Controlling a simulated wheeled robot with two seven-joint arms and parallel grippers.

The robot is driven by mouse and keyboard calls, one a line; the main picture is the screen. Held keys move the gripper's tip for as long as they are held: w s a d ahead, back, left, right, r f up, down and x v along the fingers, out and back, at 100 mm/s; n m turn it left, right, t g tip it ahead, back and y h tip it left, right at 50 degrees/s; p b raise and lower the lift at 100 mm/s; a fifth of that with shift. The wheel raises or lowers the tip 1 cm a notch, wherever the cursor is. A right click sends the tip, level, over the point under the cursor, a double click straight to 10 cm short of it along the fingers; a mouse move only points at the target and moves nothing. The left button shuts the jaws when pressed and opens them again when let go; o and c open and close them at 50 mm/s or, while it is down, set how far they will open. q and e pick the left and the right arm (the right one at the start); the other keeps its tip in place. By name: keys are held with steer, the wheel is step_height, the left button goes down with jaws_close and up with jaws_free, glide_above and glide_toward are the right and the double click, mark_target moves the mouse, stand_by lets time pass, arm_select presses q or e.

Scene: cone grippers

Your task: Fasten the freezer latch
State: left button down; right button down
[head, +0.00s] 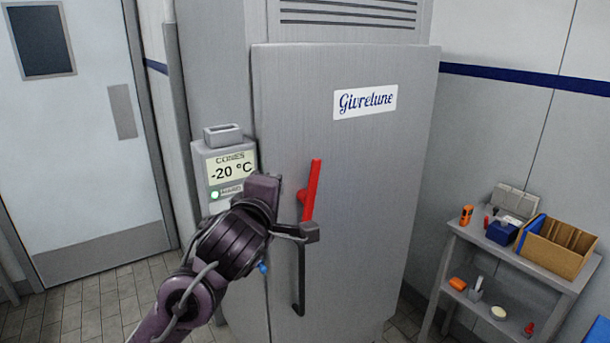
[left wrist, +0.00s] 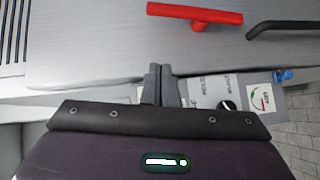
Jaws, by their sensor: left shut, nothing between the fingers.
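The red latch lever (head: 312,190) is on the grey freezer door (head: 350,160), near its left edge. It stands nearly upright, top leaning slightly right. It also shows in the left wrist view (left wrist: 195,15), lying across the top. The door looks closed against the cabinet; I cannot tell if it is fully flush. My left gripper (head: 268,187) is at the door's left edge, left of the lever. Its fingers are hidden in the head view. In the left wrist view (left wrist: 160,70) they are shut, empty and apart from the lever. My right gripper is out of view.
A dark door handle (head: 300,280) hangs below the lever, partly behind my wrist. A control box with a -20 °C display (head: 231,165) is left of the freezer door, close to my gripper. A shelf unit (head: 510,255) with small items stands at the right.

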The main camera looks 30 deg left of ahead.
arm_select(q)
steer(key=p, duration=0.3)
glide_above(308, 193)
steer(key=s, duration=0.2)
steer(key=shift+f, duration=1)
steer(key=shift+s+d, duration=0.2)
steer(key=shift+d, duration=0.15)
steer(key=shift+d+r, duration=0.1)
steer(key=shift+d, duration=0.15)
